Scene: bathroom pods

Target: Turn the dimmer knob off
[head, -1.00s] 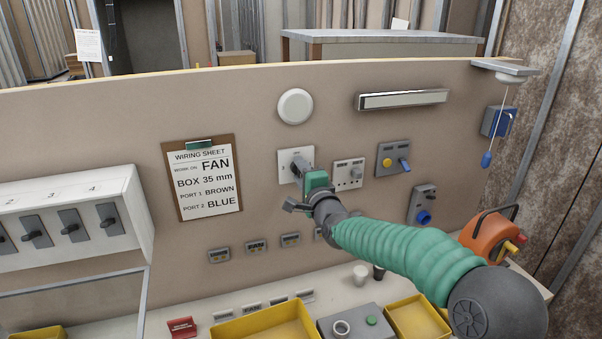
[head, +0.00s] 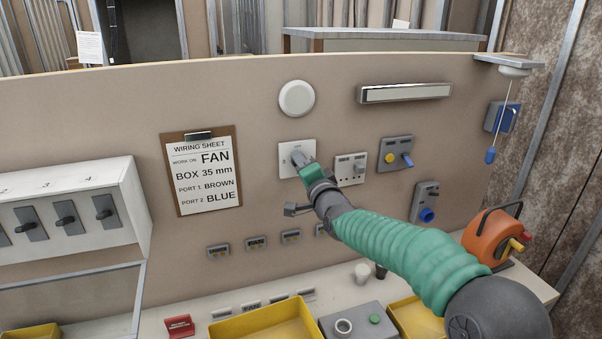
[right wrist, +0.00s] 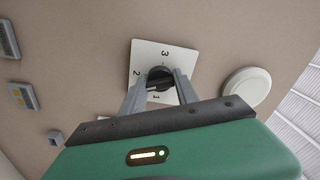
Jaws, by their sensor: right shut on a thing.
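The dimmer is a white square plate (head: 286,161) on the beige wall panel, below a round white disc. In the right wrist view the plate (right wrist: 165,49) bears the numbers 1, 2 and 3 around a dark round knob (right wrist: 159,74). My right gripper (head: 301,160) reaches up to the plate from the lower right. In the right wrist view its two grey fingers (right wrist: 160,88) stand on either side of the knob, shut on it. The fingers hide part of the knob, and its exact pointing direction is hard to tell. My left gripper is not in view.
A round white disc (head: 297,98) is above the plate. A socket plate (head: 351,169) and a grey box with a yellow button (head: 396,153) are to its right. A clipboard (head: 202,174) hangs to the left. Yellow trays (head: 265,325) sit on the bench below.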

